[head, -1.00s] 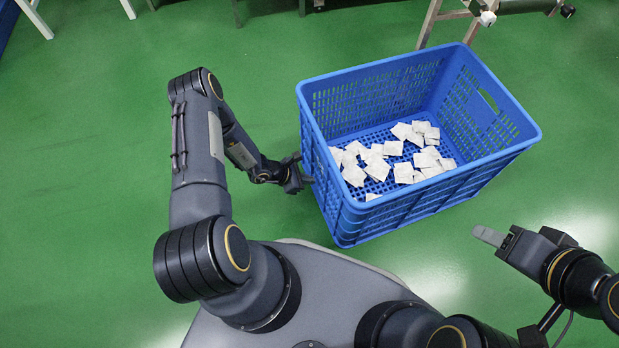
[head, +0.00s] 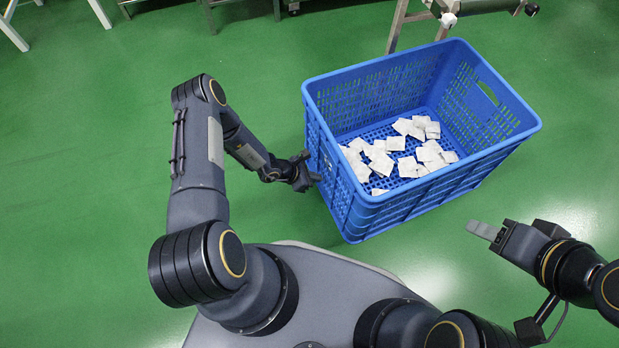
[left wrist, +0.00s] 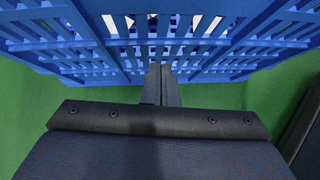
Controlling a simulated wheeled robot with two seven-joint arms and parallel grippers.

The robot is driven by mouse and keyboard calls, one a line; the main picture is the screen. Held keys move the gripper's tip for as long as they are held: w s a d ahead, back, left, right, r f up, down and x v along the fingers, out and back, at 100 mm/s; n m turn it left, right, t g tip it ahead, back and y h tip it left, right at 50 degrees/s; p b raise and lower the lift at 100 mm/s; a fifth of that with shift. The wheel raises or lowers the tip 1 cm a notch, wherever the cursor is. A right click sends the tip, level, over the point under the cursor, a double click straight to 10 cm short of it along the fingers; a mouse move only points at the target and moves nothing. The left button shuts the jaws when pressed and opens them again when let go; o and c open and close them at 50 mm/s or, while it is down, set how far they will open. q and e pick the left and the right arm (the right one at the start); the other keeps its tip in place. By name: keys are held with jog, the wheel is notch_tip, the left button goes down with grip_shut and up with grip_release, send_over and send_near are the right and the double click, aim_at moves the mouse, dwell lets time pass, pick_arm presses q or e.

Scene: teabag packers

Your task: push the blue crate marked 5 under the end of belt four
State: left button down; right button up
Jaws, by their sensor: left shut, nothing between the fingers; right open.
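The blue crate (head: 420,205) stands on the green floor in front of me, with several white teabags (head: 400,148) inside. No number shows on the sides in view. My left gripper (head: 311,168) is shut and empty, at the crate's left side. In the left wrist view its closed fingertips (left wrist: 161,72) are up against the slatted crate wall (left wrist: 165,45); I cannot tell if they touch. My right gripper (head: 481,230) is open and empty, to the right of the crate's near corner and apart from it.
Metal legs of a stand (head: 397,25) and a roller end (head: 480,6) are just behind the crate at the top. Other table legs (head: 100,12) stand at the top left. The green floor (head: 80,200) to the left is clear.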

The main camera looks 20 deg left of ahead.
pick_arm(q)
jog(key=w+d, duration=0.2)
jog(key=d, duration=0.1)
jog(key=w+d+b, duration=0.1)
jog(key=w+d, duration=0.4)
jog(key=d, duration=0.2)
jog(key=shift+w, duration=0.2)
pick_arm(e)
jog(key=shift+f, duration=0.65)
